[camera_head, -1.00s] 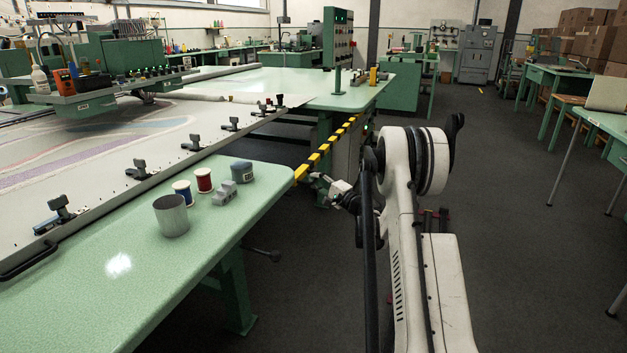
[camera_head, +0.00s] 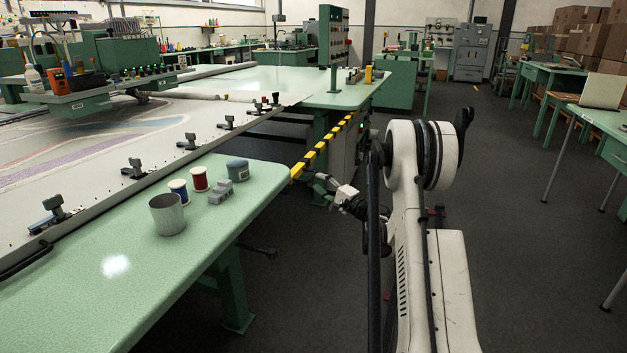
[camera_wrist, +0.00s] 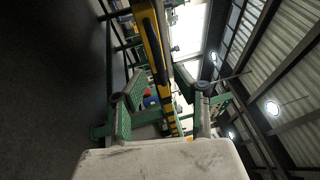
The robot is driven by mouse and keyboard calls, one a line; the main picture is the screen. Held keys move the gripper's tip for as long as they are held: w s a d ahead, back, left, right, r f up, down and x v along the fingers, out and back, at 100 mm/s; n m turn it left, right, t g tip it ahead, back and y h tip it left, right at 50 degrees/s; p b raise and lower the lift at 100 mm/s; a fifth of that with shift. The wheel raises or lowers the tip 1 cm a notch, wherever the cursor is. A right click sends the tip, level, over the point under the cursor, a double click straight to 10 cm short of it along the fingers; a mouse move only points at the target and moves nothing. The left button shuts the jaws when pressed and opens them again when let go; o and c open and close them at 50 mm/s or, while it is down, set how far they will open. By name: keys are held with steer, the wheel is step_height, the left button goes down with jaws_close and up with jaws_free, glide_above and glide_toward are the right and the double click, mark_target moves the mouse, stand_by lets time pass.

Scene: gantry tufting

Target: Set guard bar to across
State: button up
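The guard bar (camera_head: 322,150) is a yellow-and-black striped bar. In the head view it runs along the gap between the near table end and the far table section, its near end close to the near table's corner. My gripper (camera_head: 309,177) is beside that near end, small and partly hard to make out. In the wrist view the guard bar (camera_wrist: 154,48) passes between the two spread fingers of my gripper (camera_wrist: 160,82), with visible gaps at the sides. The fingers look open; contact with the bar cannot be told.
The near green table (camera_head: 115,267) carries a grey cup (camera_head: 167,215), blue and red spools (camera_head: 199,179), a grey block and a round tin (camera_head: 237,170). The clamped frame (camera_head: 132,168) lies at left. Dark floor (camera_head: 520,230) is clear at right, before desks.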

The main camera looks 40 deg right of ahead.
steer(key=v, duration=0.7)
steer(key=shift+s, duration=0.3)
steer(key=a+r+n+g+y+p, duration=0.1)
steer(key=a+r+n+g+p, duration=0.2)
steer(key=a+r, duration=0.65)
steer(key=a+r+n+g+y+p, duration=0.1)
steer(key=a+r+n+g+p, duration=0.35)
steer(key=a, duration=0.75)
steer(key=s+a+r+n+g+p, duration=0.1)
steer(key=s+a+r, duration=0.3)
steer(key=a, duration=0.3)
steer(key=s+a+r+n+g+p, duration=0.1)
steer(key=s+a+r, duration=0.4)
steer(key=a, duration=0.1)
steer(key=s+a+r+n+g+h+p, duration=0.1)
steer(key=s+a+r+n+h+p, duration=0.1)
steer(key=s, duration=1)
steer(key=s+a+r+n+g+h+p, duration=0.2)
steer(key=s+a+n+p, duration=0.3)
steer(key=s, duration=0.8)
steer(key=shift+a+h+p, duration=0.3)
steer(key=shift+a+h, duration=0.1)
steer(key=shift+h, duration=0.5)
steer(key=shift+s, duration=0.1)
